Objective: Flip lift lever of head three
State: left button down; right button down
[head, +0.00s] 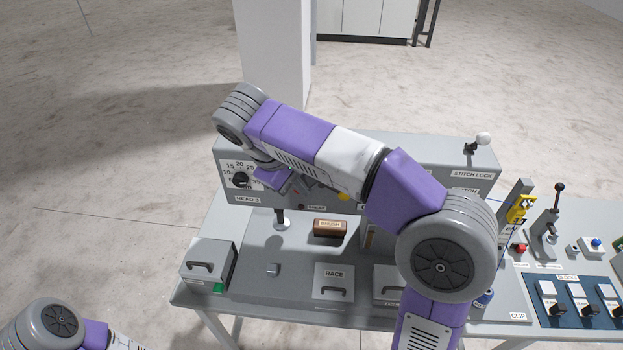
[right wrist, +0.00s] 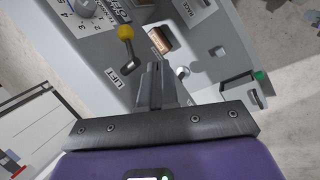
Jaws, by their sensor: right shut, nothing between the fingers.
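The head three machine body (head: 225,185) carries a "HEAD 3" label and a numbered dial (head: 240,179). The lift lever (right wrist: 126,33) has a yellow ball knob on a short dark arm, beside a "LIFT" label in the right wrist view. In the head view only its yellow knob (head: 343,197) shows below my right arm. My right gripper (right wrist: 155,70) is shut and empty. In the wrist view its fingertips are just right of the lever; I cannot tell whether they touch it. My left gripper is out of view; only part of its arm shows at bottom left.
A brown brush block (head: 330,228) stands on the grey bed below the head. A "RACE" cover (head: 333,282) and a handled box (head: 207,264) are nearer. A white-knobbed stitch lock lever (head: 480,143) is at the right. My right arm hides much of the panel.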

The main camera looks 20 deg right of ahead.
aim_at(341, 195)
jog(key=w+d+f, duration=0.1)
jog(key=d+f, duration=0.6)
jog(key=shift+w+d+f, duration=0.15)
jog(key=shift+d+f, duration=0.2)
jog(key=shift+f, duration=0.05)
jog(key=shift+w+d+r+g+h+p, duration=0.1)
jog(key=shift+d+r+g+h+p, duration=0.35)
jog(key=shift+p, duration=0.6)
jog(key=shift+a+h+p, duration=0.2)
jog(key=shift+h+p, duration=0.15)
jog(key=shift+d+h, duration=0.1)
jog(key=shift+h, duration=0.2)
jog(key=shift+r, duration=0.15)
